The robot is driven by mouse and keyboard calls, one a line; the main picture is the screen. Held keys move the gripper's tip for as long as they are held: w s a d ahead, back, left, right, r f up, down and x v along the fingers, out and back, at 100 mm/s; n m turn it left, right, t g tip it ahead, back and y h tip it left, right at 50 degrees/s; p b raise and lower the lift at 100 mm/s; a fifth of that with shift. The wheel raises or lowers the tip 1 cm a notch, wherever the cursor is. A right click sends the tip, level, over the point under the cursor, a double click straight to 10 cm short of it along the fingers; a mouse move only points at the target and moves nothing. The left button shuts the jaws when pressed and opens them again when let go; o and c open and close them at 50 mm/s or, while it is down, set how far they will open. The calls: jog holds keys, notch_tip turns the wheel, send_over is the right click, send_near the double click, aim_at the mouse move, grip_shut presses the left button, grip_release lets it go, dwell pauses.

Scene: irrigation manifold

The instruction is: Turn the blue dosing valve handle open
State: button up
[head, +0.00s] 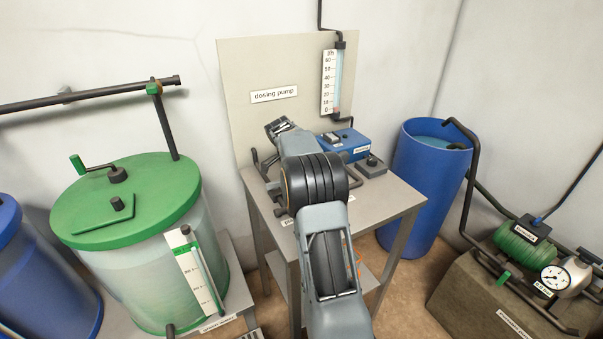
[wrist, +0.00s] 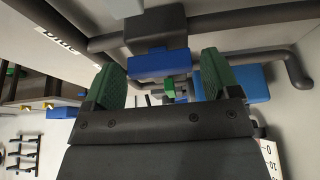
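In the wrist view a blue block-shaped handle (wrist: 160,64) sits under a dark valve body (wrist: 155,30) on a dark pipe. I take it for the dosing valve handle. My gripper (wrist: 161,72) is open, with one green-padded finger to each side of the blue handle in the picture. I cannot tell whether the fingers reach around it or touch it. In the head view my gripper (head: 278,126) is over the left part of the grey table, in front of the backboard. My arm hides the handle there.
The grey table (head: 395,205) carries a blue pump box (head: 343,144) and a small grey box (head: 371,166). The backboard (head: 240,75) holds a flow gauge (head: 333,82). A green-lidded tank (head: 115,265) stands left, a blue barrel (head: 415,200) right. Dark pipes run close around my gripper.

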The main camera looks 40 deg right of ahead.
jog(key=shift+o, duration=0.5)
jog(key=shift+a+r, duration=0.1)
jog(key=shift+r, duration=0.25)
jog(key=v, duration=1.3)
jog(key=shift+p, duration=0.4)
